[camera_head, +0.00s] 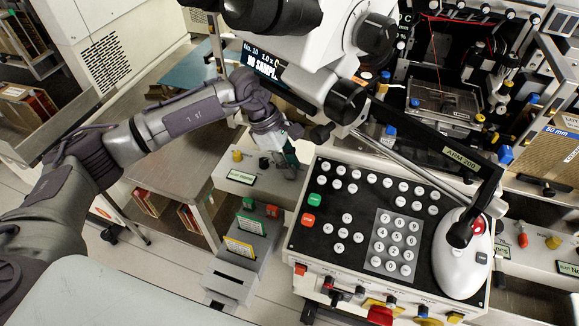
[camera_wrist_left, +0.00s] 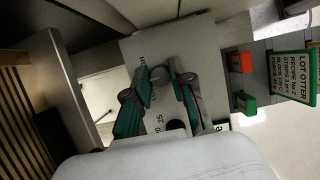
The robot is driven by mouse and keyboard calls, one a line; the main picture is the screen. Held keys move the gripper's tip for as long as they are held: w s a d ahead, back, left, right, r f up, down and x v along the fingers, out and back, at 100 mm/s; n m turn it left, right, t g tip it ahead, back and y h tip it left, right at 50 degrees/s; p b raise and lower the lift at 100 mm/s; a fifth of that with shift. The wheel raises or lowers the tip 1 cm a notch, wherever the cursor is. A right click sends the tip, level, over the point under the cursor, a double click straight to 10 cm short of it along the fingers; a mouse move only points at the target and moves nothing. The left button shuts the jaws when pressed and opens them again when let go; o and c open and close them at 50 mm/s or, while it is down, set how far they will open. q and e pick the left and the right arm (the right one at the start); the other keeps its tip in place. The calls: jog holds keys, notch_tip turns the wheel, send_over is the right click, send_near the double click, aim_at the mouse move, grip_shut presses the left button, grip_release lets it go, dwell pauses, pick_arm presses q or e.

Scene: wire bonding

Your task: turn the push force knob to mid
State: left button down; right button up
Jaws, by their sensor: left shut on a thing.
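My left gripper (camera_head: 289,153) reaches down over the light grey control panel (camera_head: 253,186), beside the microscope. In the left wrist view, its two green-padded fingers (camera_wrist_left: 160,70) are shut on a small dark knob (camera_wrist_left: 158,74) on that panel, one finger on each side. The fingers partly cover the knob and its printed scale, so its pointer cannot be read. A second black round part (camera_wrist_left: 176,125) shows lower between the fingers. In the head view the gripper hides the held knob. My right gripper is in neither view.
A yellow knob (camera_head: 237,155) and a black knob (camera_head: 263,162) stand on the panel left of the gripper. The black keypad console (camera_head: 345,245) lies to the right, and the microscope (camera_head: 300,45) is overhead. Card holders (camera_head: 238,272) stand below.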

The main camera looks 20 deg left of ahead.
aim_at(238, 153)
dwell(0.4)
pick_arm(q)
jog(key=c, duration=1)
grip_release()
jog(key=shift+r, duration=0.1)
jog(key=shift+a+r, duration=0.2)
jog(key=shift+r, duration=0.15)
jog(key=shift+w+a+r, duration=0.1)
jog(key=shift+a+r, duration=0.75)
jog(key=shift+r, duration=0.15)
jog(key=a, duration=1.1)
jog(key=shift+w, duration=0.15)
